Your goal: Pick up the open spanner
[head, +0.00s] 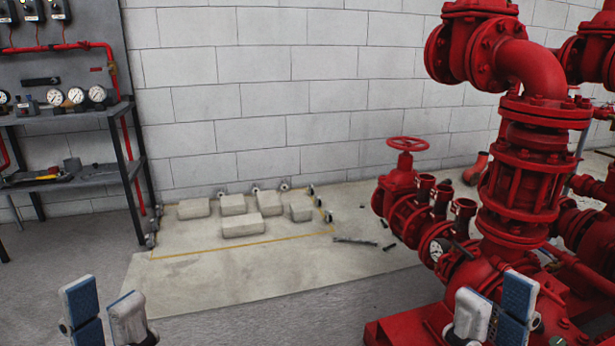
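A long, thin grey metal tool that looks like a spanner (355,241) lies flat on the concrete slab, left of the red pump pipework. It is too small to make out its jaw ends. My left gripper (105,312) is at the bottom left, open and empty, far from the tool. My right gripper (493,312) is at the bottom right, in front of the red pump, also open and empty. Neither touches anything that I can see.
Red pump pipework (520,180) with a handwheel valve (408,145) fills the right. Small dark pieces (389,247) lie near the tool. Several pale blocks (243,226) sit on the slab (200,285). A dark bench (80,184) stands at left.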

